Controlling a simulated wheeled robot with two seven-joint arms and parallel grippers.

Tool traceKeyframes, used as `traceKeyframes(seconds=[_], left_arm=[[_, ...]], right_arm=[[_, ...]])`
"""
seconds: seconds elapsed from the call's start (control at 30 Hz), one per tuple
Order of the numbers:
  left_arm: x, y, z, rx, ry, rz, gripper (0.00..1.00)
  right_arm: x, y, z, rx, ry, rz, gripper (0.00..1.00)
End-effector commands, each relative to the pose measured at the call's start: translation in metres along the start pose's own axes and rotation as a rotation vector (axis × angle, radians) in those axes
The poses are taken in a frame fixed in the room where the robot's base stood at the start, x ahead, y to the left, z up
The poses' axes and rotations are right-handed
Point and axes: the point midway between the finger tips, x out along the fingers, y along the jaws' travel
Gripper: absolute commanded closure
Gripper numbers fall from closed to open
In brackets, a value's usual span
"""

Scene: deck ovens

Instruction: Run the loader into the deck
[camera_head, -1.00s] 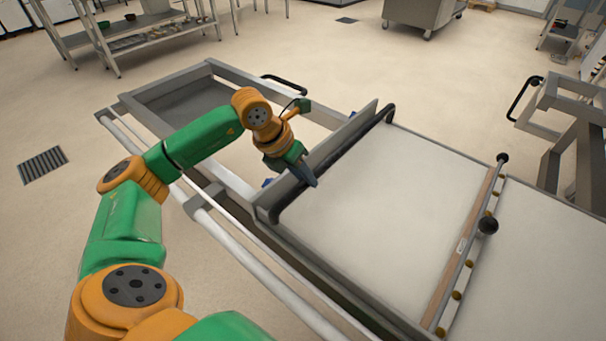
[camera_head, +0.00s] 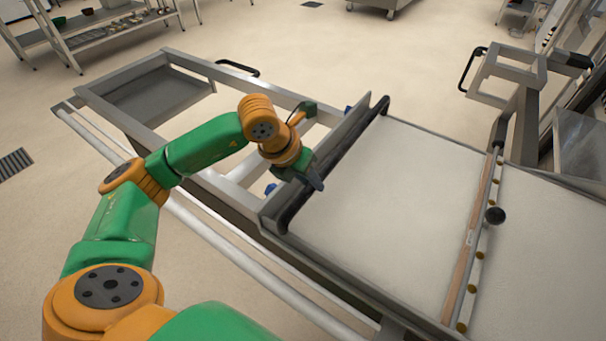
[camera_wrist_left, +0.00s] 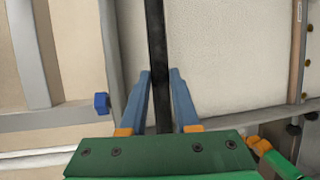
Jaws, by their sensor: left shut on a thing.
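The loader has a wide pale belt (camera_head: 375,205) in a grey frame. A dark crossbar (camera_head: 345,146) runs along the belt's left end, beside an upright grey plate. My left gripper (camera_head: 316,184) is at this bar, near its front part, with its fingers down. In the left wrist view the two blue fingers (camera_wrist_left: 160,82) stand on either side of the black bar (camera_wrist_left: 156,35), shut on it. A wooden strip (camera_head: 474,235) with brass-coloured knobs and black balls crosses the belt further right. The deck's opening cannot be made out. My right gripper is out of view.
The grey stand (camera_head: 180,85) with rails extends to the left. A metal frame with a black handle (camera_head: 470,69) stands at the right, close to the belt's far edge. A shelf rack (camera_head: 95,35) is at the back left. The floor between is clear.

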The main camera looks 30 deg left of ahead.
Motion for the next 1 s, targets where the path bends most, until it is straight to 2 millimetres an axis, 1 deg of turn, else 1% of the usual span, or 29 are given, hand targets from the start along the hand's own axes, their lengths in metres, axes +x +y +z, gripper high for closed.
traceKeyframes(seconds=[0.1, 0.43, 0.47, 0.5, 0.53, 0.57, 0.83, 0.87, 0.93, 1.0], left_arm=[[0.0, -0.004, 0.001, 0.001, -0.004, -0.008, 1.0], [0.0, -0.005, 0.001, 0.002, -0.003, -0.009, 1.0], [0.0, -0.005, 0.001, 0.002, -0.003, -0.009, 0.62], [0.0, -0.005, 0.001, 0.001, -0.003, -0.009, 0.51], [0.0, -0.005, 0.001, 0.001, -0.003, -0.008, 0.43], [0.0, -0.005, 0.001, 0.001, -0.003, -0.008, 0.41], [-0.001, -0.004, 0.001, 0.0, -0.003, -0.005, 0.41], [-0.003, -0.004, 0.001, 0.0, -0.004, -0.004, 0.41], [-0.015, -0.003, 0.002, 0.001, -0.006, -0.004, 0.41], [-0.031, -0.004, 0.002, 0.001, -0.008, -0.003, 0.41]], right_arm=[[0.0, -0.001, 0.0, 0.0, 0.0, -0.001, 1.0], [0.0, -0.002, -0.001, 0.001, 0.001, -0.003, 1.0], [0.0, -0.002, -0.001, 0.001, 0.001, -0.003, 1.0], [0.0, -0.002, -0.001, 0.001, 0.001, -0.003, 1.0], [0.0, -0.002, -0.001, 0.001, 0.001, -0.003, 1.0], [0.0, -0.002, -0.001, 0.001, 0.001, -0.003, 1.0], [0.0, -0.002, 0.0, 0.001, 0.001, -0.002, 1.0], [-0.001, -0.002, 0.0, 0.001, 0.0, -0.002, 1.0], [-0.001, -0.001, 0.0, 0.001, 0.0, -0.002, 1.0], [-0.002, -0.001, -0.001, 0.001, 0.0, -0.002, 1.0]])
